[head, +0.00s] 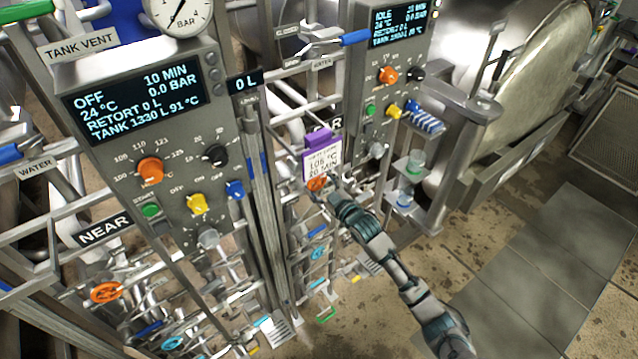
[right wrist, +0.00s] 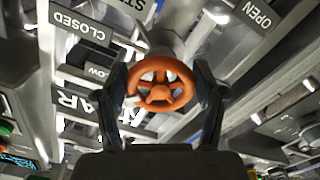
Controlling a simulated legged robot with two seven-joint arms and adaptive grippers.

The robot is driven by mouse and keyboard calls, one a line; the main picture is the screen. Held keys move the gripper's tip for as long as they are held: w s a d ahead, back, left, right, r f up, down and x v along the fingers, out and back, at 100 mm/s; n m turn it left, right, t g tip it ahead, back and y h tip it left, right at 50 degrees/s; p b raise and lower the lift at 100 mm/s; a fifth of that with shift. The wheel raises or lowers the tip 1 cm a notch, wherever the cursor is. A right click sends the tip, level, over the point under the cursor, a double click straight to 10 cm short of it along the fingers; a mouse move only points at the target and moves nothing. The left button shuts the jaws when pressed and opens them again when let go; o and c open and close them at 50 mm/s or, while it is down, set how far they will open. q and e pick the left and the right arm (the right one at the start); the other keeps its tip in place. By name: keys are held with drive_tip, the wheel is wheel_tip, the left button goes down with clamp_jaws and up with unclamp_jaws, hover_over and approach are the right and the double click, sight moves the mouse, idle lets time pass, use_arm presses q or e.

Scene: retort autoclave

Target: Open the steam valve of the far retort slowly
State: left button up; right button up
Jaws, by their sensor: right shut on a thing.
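The far retort's steam valve is an orange handwheel (head: 316,184), below the far panel's white card with a purple top (head: 322,158). In the right wrist view the orange wheel (right wrist: 158,93) fills the middle, on a grey stem. My right gripper (right wrist: 162,92) is shut on the wheel, one dark finger on each side of its rim. In the head view my right gripper (head: 327,188) reaches the wheel from the lower right and partly hides it. An OPEN sign (right wrist: 258,14) and a CLOSED sign (right wrist: 80,24) flank the wheel. My left gripper is not in view.
The far panel (head: 385,90) reads IDLE. The near panel (head: 150,150) reads OFF, with another orange handwheel (head: 106,291) below it. Pipes and upright rails crowd my right gripper's left side. Wet floor (head: 480,235) lies open at the right.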

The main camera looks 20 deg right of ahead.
drive_tip(key=o, duration=1.1)
drive_tip(key=shift+o, duration=0.2)
drive_tip(key=v, duration=1.2)
idle(0.4)
